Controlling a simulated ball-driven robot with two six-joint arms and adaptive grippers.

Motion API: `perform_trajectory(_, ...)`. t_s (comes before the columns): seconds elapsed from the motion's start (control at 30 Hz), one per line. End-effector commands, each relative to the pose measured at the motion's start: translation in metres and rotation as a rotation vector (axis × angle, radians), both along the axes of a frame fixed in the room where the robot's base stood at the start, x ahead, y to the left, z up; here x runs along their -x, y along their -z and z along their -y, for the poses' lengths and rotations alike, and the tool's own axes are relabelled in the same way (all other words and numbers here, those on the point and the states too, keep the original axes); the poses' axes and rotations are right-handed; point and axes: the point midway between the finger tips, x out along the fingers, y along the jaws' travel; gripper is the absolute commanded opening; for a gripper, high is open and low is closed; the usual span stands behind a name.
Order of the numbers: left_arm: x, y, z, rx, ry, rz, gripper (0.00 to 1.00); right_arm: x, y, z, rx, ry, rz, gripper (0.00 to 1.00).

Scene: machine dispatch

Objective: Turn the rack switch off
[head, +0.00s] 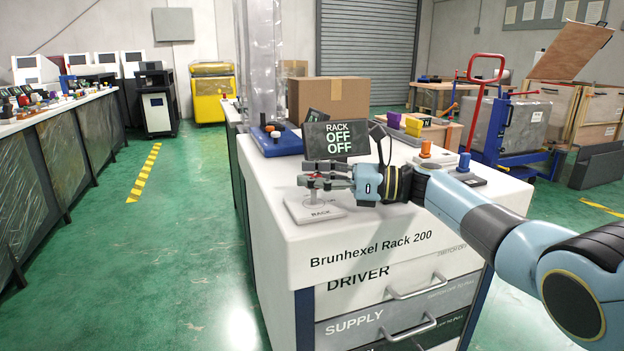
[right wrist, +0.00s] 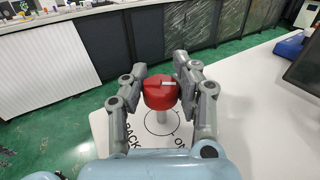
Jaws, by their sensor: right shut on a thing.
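The rack switch (head: 314,208) stands on the front left corner of the white cabinet top, on a light base plate marked RACK. In the right wrist view its red knob (right wrist: 160,92) sits on a short post above a printed circle, with the word ON printed at the lower right. My right gripper (head: 325,177) is shut on the red knob, with a finger on each side. A dark display (head: 336,138) behind the switch reads RACK OFF OFF. My left gripper is not in view.
A blue device (head: 275,140), a cardboard box (head: 328,98) and an orange knob (head: 426,148) stand on the same cabinet top. Drawers with handles (head: 417,286) are below. Green floor (head: 160,250) is clear to the left.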

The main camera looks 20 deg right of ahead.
Motion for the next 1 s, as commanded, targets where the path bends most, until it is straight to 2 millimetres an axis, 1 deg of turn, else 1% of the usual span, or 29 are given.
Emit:
perform_trajectory(0.03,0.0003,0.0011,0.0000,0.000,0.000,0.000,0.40,0.0011,0.0045,0.0022,0.004,-0.001,-0.007,0.00)
perform_trajectory(0.67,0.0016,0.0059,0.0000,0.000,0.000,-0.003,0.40,0.0007,0.0033,0.0023,0.004,-0.024,-0.005,0.00)
perform_trajectory(0.7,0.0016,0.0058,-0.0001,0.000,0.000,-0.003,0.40,0.0007,0.0031,0.0023,0.004,-0.024,-0.005,0.31)
perform_trajectory(0.9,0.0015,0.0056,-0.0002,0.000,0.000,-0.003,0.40,0.0004,0.0015,0.0014,0.002,-0.024,-0.002,0.57)
perform_trajectory(1.0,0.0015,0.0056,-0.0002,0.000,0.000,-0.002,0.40,0.0003,0.0009,0.0009,0.002,-0.025,-0.001,0.57)
